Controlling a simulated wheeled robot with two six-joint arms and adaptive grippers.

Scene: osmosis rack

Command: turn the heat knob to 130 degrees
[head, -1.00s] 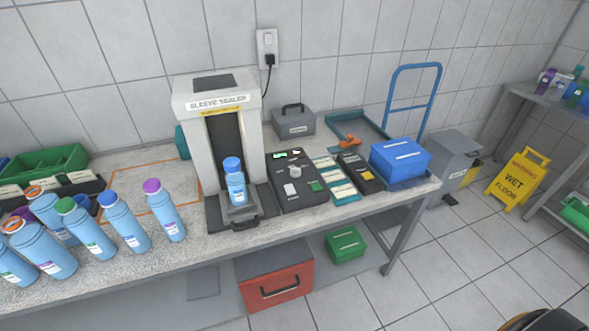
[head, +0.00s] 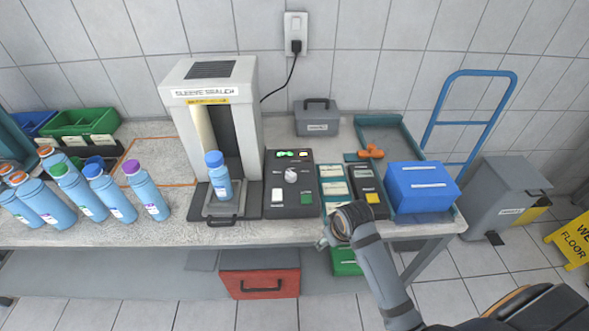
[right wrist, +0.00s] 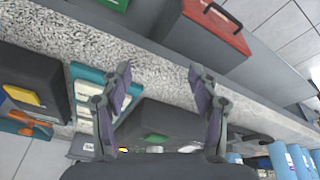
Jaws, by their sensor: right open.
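The heat knob (head: 291,175) is a pale round dial on the black control panel (head: 281,211), beside the sleeve sealer (head: 176,95). Green and yellowish readouts light the panel's top; their numbers are too small to read. My right gripper (head: 326,240) is at the table's front edge, below and right of the panel, apart from the knob. In the right wrist view, its two fingers (right wrist: 158,88) are spread and empty, with the dark panel (right wrist: 160,122) beyond them. The knob cannot be made out clearly there. My left gripper is not in view.
A blue-capped bottle (head: 219,177) stands in the sealer. Teal label trays (head: 334,187), a black box with a yellow square (head: 372,189) and a blue box (head: 422,188) are right of the panel. Several bottles (head: 146,192) stand left. A red case (head: 260,283) sits below the table.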

